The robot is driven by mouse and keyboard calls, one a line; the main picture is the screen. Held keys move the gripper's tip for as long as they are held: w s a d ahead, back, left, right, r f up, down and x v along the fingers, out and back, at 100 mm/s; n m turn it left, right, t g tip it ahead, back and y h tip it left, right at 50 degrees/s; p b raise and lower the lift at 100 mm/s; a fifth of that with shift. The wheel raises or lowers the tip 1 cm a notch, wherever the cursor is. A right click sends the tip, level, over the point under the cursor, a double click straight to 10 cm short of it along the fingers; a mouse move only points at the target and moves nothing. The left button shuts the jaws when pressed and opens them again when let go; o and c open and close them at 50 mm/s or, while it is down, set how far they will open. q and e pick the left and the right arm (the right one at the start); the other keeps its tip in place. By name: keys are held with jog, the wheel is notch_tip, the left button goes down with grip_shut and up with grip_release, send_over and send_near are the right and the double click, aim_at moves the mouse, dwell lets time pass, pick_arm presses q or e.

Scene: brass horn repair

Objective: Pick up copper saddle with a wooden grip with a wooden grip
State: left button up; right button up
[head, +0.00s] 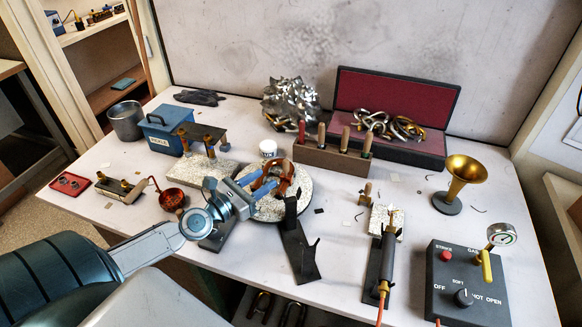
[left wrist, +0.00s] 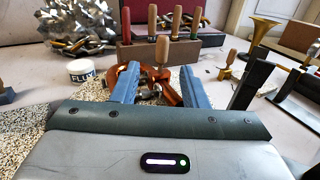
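A copper-coloured curved piece (head: 286,176) lies on the round speckled disc (head: 298,206). In the left wrist view, copper parts (left wrist: 168,92) and an upright wooden grip (left wrist: 162,50) show between and beyond my blue fingers. Whether this grip belongs to the copper piece is hard to tell. My left gripper (head: 262,190) reaches over the disc; its fingers are apart in the left wrist view (left wrist: 159,84), with no contact visible. A second small wooden-gripped piece (head: 366,192) stands on the table to the right. My right gripper is not in view.
A wooden rack (head: 332,158) with several handled tools stands behind the disc. A white flux jar (head: 268,148) is close behind it. Dark stands (head: 301,255), a torch (head: 387,262), a brass bell (head: 465,177) and a control box (head: 466,290) occupy the right and front.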

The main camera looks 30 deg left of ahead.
aim_at(284, 168)
pick_arm(q)
jog(key=p+x, duration=0.1)
jog(key=x, duration=0.2)
jog(key=shift+r, duration=0.15)
jog(key=shift+w+d, duration=0.15)
jog(key=shift+w, duration=0.2)
jog(key=shift+p+x, duration=0.6)
jog(key=shift+x, duration=0.25)
jog(key=x, duration=0.3)
jog(key=shift+w+d+f+p, duration=0.2)
jog(key=shift+w+f+p, duration=0.05)
jog(key=shift+w+p, duration=0.05)
jog(key=shift+s, duration=0.1)
jog(key=shift+c, duration=0.7)
grip_shut()
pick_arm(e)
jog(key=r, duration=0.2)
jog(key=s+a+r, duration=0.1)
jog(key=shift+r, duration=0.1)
